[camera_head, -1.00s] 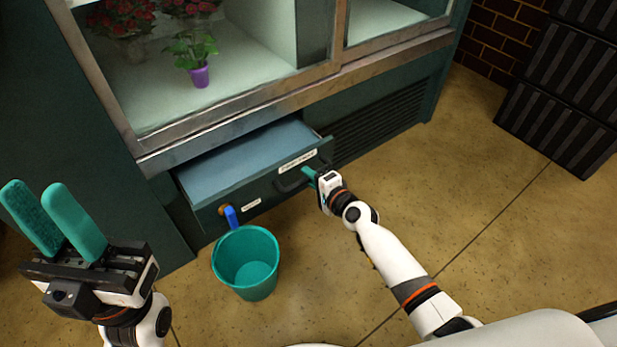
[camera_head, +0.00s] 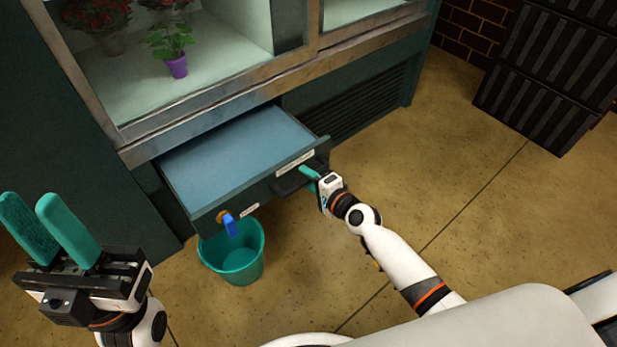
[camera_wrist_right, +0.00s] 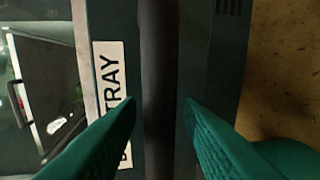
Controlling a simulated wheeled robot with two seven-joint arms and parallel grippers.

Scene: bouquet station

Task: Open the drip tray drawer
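The drip tray drawer (camera_head: 235,152) stands partly pulled out below the cabinet, its blue-grey top showing. Its front carries a dark bar handle (camera_head: 288,184) and a white label (camera_head: 295,163). My right gripper (camera_head: 311,179) is at the handle, with one teal finger on each side of the bar. In the right wrist view, the bar (camera_wrist_right: 158,80) runs between the fingertips (camera_wrist_right: 160,108), beside the label ending in "TRAY" (camera_wrist_right: 112,80); exact finger contact is hard to see. My left gripper (camera_head: 22,222) is open and empty at the lower left, away from the drawer.
A teal bucket (camera_head: 238,270) stands on the floor under the drawer's front left, below a blue-handled valve (camera_head: 230,224). Black crates (camera_head: 545,95) are stacked at the right. Potted flowers (camera_head: 178,65) stand inside the cabinet. Floor right of the drawer is clear.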

